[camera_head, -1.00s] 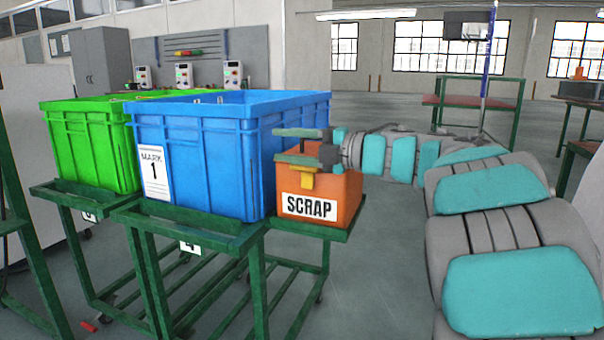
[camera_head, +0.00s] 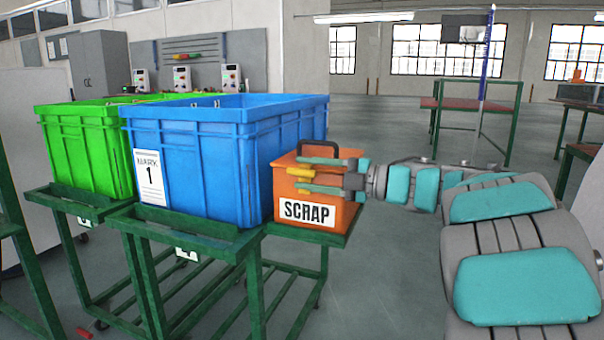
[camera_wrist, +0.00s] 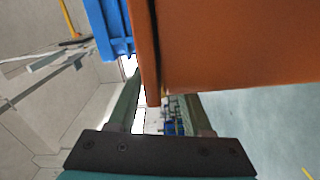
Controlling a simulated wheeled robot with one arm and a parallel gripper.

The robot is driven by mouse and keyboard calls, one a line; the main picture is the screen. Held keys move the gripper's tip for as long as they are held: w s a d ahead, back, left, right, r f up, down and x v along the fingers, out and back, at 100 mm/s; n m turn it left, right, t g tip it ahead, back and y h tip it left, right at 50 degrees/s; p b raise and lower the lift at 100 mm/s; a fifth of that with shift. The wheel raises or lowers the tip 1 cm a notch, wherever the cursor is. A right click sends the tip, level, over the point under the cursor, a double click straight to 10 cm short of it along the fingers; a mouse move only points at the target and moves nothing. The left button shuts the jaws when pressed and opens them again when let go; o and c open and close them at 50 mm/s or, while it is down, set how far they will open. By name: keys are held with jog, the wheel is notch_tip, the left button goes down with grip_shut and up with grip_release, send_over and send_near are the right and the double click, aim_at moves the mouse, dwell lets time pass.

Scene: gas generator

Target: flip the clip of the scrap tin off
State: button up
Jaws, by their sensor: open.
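The scrap tin (camera_head: 346,214) is an orange box with a white SCRAP label and a dark handle (camera_head: 318,146) on its lid. It also shows large at the top of the wrist view (camera_wrist: 235,45). Its yellow clip (camera_head: 305,171) is on the front near the lid, partly covered by my gripper. My gripper (camera_head: 299,174) is open, one finger above the clip and one below it in the head view. In the wrist view an orange edge of the tin lies between the spread fingers (camera_wrist: 158,112). Contact with the clip cannot be told.
A blue crate (camera_head: 200,165) stands close to the left of the tin, with a green crate (camera_head: 85,155) beyond it. They rest on green-framed carts (camera_head: 190,240). Open floor (camera_head: 385,270) lies to the right of the tin.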

jog(key=shift+x, duration=0.85)
jog(key=shift+c, duration=0.3)
grip_shut()
